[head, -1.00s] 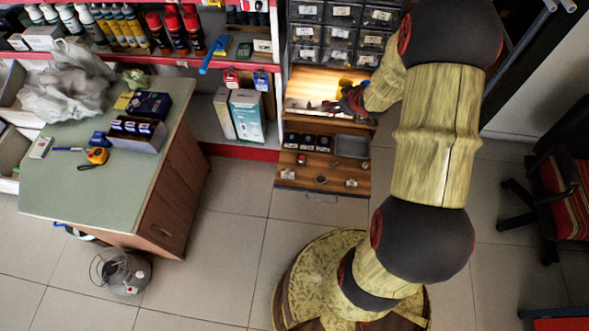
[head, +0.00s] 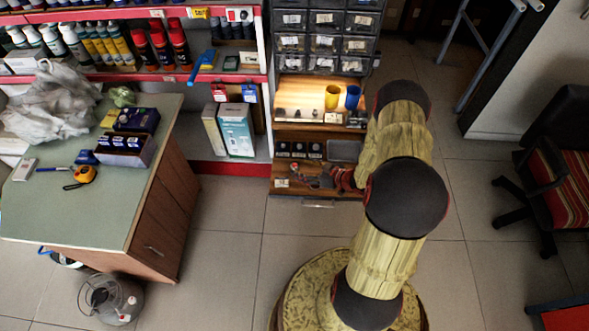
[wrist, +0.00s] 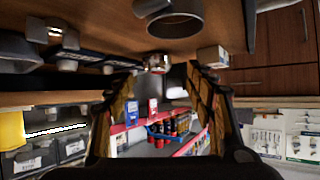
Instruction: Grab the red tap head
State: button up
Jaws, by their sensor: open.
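The tap head shows in the wrist view as a small round shiny knob (wrist: 157,63) with a reddish tint, on the wooden board. In the head view a small red spot (head: 294,167) shows at the board's left side, by my fingertips. The wrist picture is upside down, so the board is at its top. My gripper (wrist: 162,78) is open and points left, low over the board. The knob appears between or just beyond its fingertips; I cannot tell whether they touch it.
A grey ring-shaped part (wrist: 175,20) and a small white box (wrist: 212,57) are on the board near my gripper. Dark boxes (head: 298,149) stand in a row behind. Yellow (head: 332,97) and blue (head: 352,97) cups are on the shelf above. Open floor lies in front.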

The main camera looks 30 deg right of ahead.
aim_at(296, 166)
jog(key=shift+b+x, duration=0.65)
jog(key=shift+x, duration=1.3)
jog(key=shift+d+r, duration=0.15)
jog(key=shift+d, duration=0.05)
jog(key=shift+c, duration=1)
jog(key=c, duration=1.1)
